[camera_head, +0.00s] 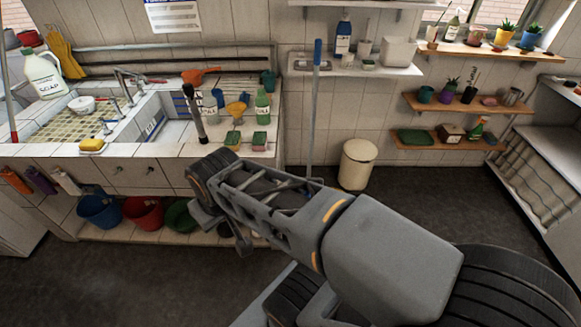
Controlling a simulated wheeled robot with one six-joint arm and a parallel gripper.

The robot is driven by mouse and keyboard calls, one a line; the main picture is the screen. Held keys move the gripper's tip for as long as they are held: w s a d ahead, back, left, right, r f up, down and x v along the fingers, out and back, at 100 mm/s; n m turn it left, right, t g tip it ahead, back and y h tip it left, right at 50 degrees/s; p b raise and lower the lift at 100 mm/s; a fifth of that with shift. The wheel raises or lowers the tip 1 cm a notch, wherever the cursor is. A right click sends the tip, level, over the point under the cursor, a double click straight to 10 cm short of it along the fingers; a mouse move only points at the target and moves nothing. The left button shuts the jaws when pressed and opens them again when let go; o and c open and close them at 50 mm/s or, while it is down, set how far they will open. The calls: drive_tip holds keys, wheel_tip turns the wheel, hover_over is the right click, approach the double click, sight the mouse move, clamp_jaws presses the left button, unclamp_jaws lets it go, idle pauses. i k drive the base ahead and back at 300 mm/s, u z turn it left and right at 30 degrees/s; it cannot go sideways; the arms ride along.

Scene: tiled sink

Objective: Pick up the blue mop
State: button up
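The blue mop (317,75) stands upright against the tiled wall, just right of the sink counter. Its pale grey pole is topped by a blue grip. The pole passes in front of the wall shelf, and its lower end and mop head are hidden behind my arm. My arm reaches from the lower right up to the left, across the floor in front of the mop. I cannot make out my gripper's fingers in this view. Nothing of mine is seen holding the mop.
A cream bin (357,165) stands right of the mop. A wall shelf (355,70) with bottles sits behind the pole. The tiled sink counter (150,165) is at left, with buckets (143,211) below. Dark floor (420,200) lies clear at right.

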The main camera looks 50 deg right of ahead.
sight(318, 42)
drive_tip(key=z, duration=0.5)
drive_tip(key=i, duration=1.05)
drive_tip(key=z, duration=0.85)
